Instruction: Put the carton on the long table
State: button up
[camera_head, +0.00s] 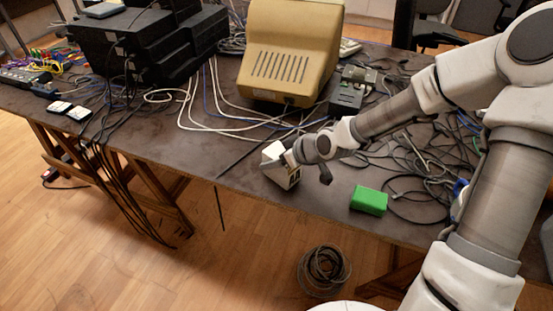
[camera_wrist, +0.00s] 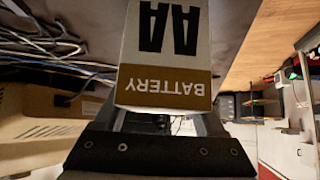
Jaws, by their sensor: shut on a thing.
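The carton (camera_head: 279,166) is a small white box in my gripper (camera_head: 289,160), over the front part of the long table (camera_head: 235,155). In the wrist view the carton (camera_wrist: 165,50) fills the upper middle, with a brown band reading "BATTERY" and large "AA" letters, upside down. My gripper is shut on it. The carton looks slightly tilted in the head view. I cannot tell whether its underside touches the tabletop or hangs just above it.
A green block (camera_head: 368,200) lies right of the carton near the front edge. Behind stand a beige monitor (camera_head: 292,50), a small dark device (camera_head: 352,88) and black stacked equipment (camera_head: 145,40). Loose cables (camera_head: 205,110) cover much of the tabletop. A cable coil (camera_head: 325,268) is on the floor.

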jog(key=o, duration=1.6)
jog(key=shift+f, duration=0.1)
jog(key=shift+c, duration=0.2)
jog(key=shift+r, duration=0.2)
jog(key=p+v, duration=0.6)
jog(key=v, duration=0.6)
jog(key=shift+f, duration=0.1)
